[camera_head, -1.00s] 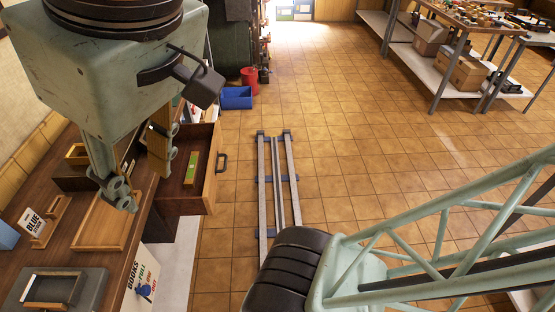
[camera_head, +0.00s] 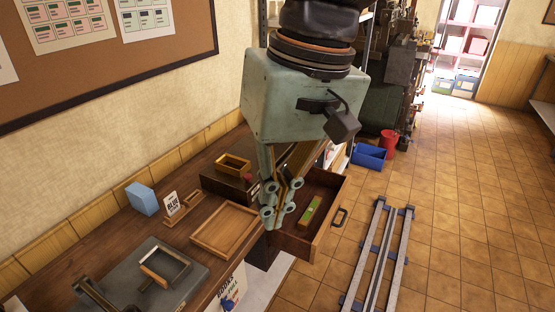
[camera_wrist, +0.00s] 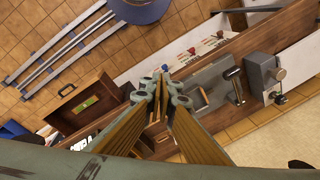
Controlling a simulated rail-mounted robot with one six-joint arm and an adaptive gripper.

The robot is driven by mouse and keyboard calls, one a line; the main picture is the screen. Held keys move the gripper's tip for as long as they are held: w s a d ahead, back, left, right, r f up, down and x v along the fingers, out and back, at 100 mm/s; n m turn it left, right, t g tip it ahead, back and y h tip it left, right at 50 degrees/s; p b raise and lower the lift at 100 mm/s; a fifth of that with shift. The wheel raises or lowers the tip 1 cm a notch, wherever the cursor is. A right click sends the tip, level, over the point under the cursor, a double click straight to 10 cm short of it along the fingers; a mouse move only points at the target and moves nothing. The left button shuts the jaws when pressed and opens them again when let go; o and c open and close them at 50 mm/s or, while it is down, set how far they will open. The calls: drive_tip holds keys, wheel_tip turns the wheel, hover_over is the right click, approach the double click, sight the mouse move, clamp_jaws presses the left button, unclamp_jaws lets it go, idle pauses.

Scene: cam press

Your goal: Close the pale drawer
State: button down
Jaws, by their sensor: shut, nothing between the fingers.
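The drawer also shows at the left in the wrist view (camera_wrist: 103,92). My gripper (camera_head: 279,212) is shut and empty. In the head view it overlaps the bench edge just left of the drawer; its height above the bench is hard to tell. In the wrist view its fingertips (camera_wrist: 157,92) are together, apart from the drawer handle.
A wooden tray (camera_head: 224,229), a small wooden box (camera_head: 233,164), a blue block (camera_head: 142,198) and a grey plate with a frame (camera_head: 166,270) are on the bench. Floor rails (camera_head: 380,255) run right of the drawer. A blue bin (camera_head: 369,157) stands beyond it; the floor between looks clear.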

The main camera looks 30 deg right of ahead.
drive_tip(key=w+d+f+m+g+y, duration=0.1)
drive_tip(key=w+d+f+m+y, duration=0.25)
drive_tip(key=w+d, duration=0.35)
drive_tip(key=w+d+f+m+g+y, duration=0.1)
drive_tip(key=w+d+f+m+y, duration=0.3)
drive_tip(key=w, duration=0.5)
drive_tip(key=w+d+f+m+t+y, duration=0.1)
drive_tip(key=w+d+f+m+t, duration=0.2)
drive_tip(key=d, duration=0.5)
drive_tip(key=w+d+f+m+t+y, duration=0.1)
drive_tip(key=w+d+f+m, duration=0.3)
drive_tip(key=d, duration=0.3)
drive_tip(key=s+d+f+m+t+y, duration=0.1)
drive_tip(key=d+f+m+t, duration=0.2)
drive_tip(key=d+f, duration=0.5)
drive_tip(key=s+d+f+m+t, duration=0.1)
drive_tip(key=d+f+m+t, duration=0.25)
drive_tip(key=d+f, duration=0.45)
drive_tip(key=s+d+f+m+t+h, duration=0.1)
drive_tip(key=s+d+f+m+t, duration=0.2)
drive_tip(key=d+f, duration=0.3)
drive_tip(key=s+d+f+m+t+h, duration=0.2)
drive_tip(key=s+d+f, duration=0.4)
drive_tip(key=d, duration=0.4)
drive_tip(key=shift+s+d+f+m+t, duration=0.35)
drive_tip(key=shift+m+t, duration=0.1)
drive_tip(key=shift+m, duration=0.65)
drive_tip(key=shift+w, duration=0.2)
